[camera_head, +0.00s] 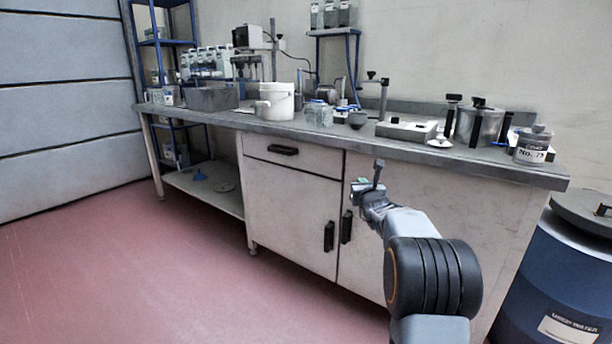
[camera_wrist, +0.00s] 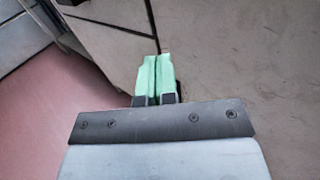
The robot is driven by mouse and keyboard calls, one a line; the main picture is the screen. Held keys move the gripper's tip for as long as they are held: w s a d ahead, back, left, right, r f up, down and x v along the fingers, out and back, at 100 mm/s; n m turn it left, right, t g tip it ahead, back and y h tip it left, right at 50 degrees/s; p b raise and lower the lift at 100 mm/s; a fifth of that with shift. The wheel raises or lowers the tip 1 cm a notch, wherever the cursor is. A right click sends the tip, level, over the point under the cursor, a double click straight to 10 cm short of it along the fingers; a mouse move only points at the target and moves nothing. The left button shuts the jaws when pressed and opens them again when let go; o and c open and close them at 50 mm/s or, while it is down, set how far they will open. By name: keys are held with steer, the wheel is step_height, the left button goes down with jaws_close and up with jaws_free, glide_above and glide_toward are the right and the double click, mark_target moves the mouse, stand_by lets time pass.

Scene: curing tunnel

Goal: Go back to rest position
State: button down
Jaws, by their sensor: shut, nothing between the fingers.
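My gripper (camera_wrist: 153,75) shows in the wrist view with its two green fingertips side by side and closed together, nothing between them. It points toward the pale cabinet front. In the head view my gripper (camera_head: 360,186) is in front of the cabinet doors (camera_head: 290,210), below the worktop edge and near the dark door handles. Whether it touches the cabinet cannot be told.
The grey worktop (camera_head: 350,134) carries a white tub (camera_head: 276,101), a grey bin (camera_head: 212,98), small jars (camera_head: 320,113), a scale-like device (camera_head: 406,131) and a labelled pot (camera_head: 532,145). A blue drum (camera_head: 560,270) stands at the right. The red floor (camera_head: 130,260) at left is clear.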

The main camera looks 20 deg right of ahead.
steer(key=s+a+r+n+g+y+p, duration=0.3)
steer(key=s+a+r+n+y+p, duration=0.3)
steer(key=a+r+n+p, duration=0.5)
steer(key=s+a+r+n+g+y+p, duration=0.2)
steer(key=s+a+r+n+y+p, duration=0.2)
steer(key=s+a+r+n+p, duration=0.5)
steer(key=s+a+r+n+g+p, duration=0.5)
steer(key=s+a+n+p, duration=0.2)
steer(key=s+n+p, duration=0.3)
steer(key=s+d+r+n+g+h+p, duration=0.1)
steer(key=s+d+n+g+h+p, duration=0.1)
steer(key=s+p, duration=0.4)
steer(key=s+d+r+n+g+h+p, duration=0.2)
steer(key=s+n+h+p, duration=0.2)
steer(key=s+n+p, duration=0.2)
steer(key=shift+s+d+r, duration=0.3)
steer(key=shift+s, duration=0.1)
